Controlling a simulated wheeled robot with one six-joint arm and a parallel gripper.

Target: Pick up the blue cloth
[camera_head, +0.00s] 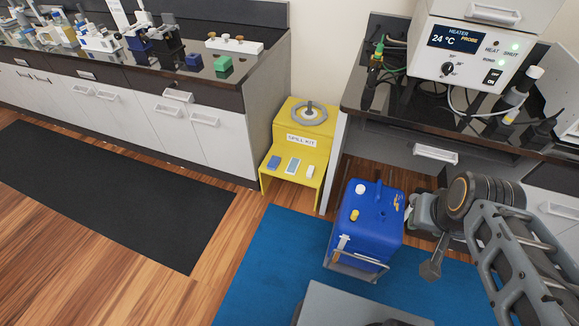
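A yellow spill kit stand (274,141) is on the floor between the two counters. Its lower shelf bears a small flat blue piece (274,162), which looks like the blue cloth. A paler grey-blue piece (292,165) and a white piece (310,171) lie beside it to the right. My gripper (431,269) is at the right, beside a blue canister and well away from the stand. It is seen edge-on, its fingers are not clear, and I see nothing held in it.
The blue canister (369,222) sits in a metal frame on a blue mat (262,265), between my gripper and the stand. A heater unit (467,52) stands on the right bench. A black floor mat (110,190) lies left, with bare wood floor around it.

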